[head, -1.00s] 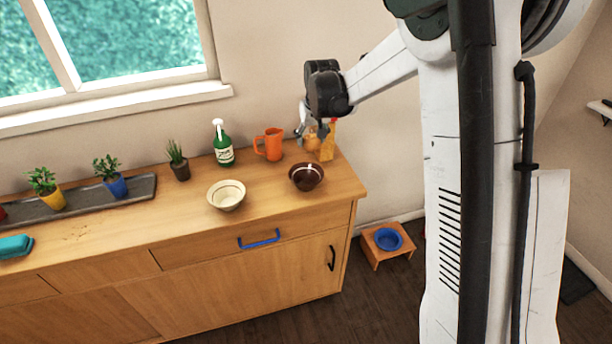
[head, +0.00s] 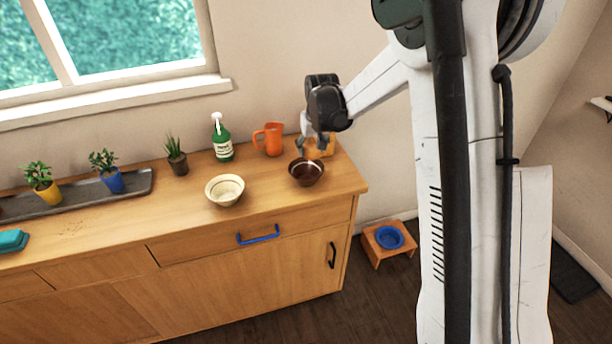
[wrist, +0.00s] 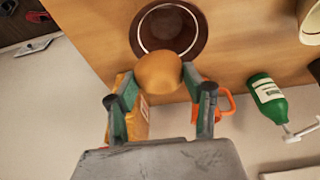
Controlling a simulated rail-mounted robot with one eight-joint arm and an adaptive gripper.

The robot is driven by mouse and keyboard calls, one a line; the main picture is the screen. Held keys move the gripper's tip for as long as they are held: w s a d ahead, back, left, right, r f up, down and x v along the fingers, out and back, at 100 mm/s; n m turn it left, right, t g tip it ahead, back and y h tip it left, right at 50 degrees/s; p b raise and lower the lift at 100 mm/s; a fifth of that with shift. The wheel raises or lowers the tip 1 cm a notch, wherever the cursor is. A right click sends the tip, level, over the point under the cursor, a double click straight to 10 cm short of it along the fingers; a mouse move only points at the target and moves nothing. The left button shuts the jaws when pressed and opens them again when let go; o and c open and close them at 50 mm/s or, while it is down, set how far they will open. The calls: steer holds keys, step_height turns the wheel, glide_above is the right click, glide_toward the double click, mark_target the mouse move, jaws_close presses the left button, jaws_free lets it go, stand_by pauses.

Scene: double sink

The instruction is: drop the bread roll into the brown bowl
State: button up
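The bread roll (wrist: 159,72), round and golden brown, sits between the fingertips of my gripper (wrist: 160,80) in the wrist view. Both fingertips touch its sides, so the gripper is shut on it. The brown bowl (wrist: 194,46) lies just beyond the roll in that view, and the roll covers part of its near rim. In the head view the brown bowl (head: 306,176) stands upright near the counter's right end. My gripper (head: 313,146) is just above and behind it there, and I cannot clearly make out the roll in that view.
A cream bowl (head: 225,194) stands left of the brown one. An orange jug (head: 272,139), a green bottle (head: 222,143) and a yellow-orange box (wrist: 137,122) line the back near the wall. The front strip of the counter (head: 290,212) is clear.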

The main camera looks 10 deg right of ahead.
steer(key=o, duration=0.5)
steer(key=v, duration=1.2)
steer(key=s+r+t+b, duration=0.1)
steer(key=s+r, duration=0.2)
steer(key=s, duration=0.6)
steer(key=s+r+t+b, duration=0.1)
steer(key=s+r+b, duration=0.15)
steer(key=s, duration=0.65)
steer(key=shift+m+t, duration=0.4)
steer(key=shift+t, duration=0.5)
steer(key=s+f, duration=0.2)
steer(key=s, duration=0.3)
steer(key=s+f+b, duration=0.1)
steer(key=s, duration=0.5)
steer(key=s+f, duration=0.2)
steer(key=s, duration=0.4)
steer(key=shift+s+a+f, duration=0.1)
steer(key=shift+s+f, duration=0.1)
steer(key=shift+f, duration=0.15)
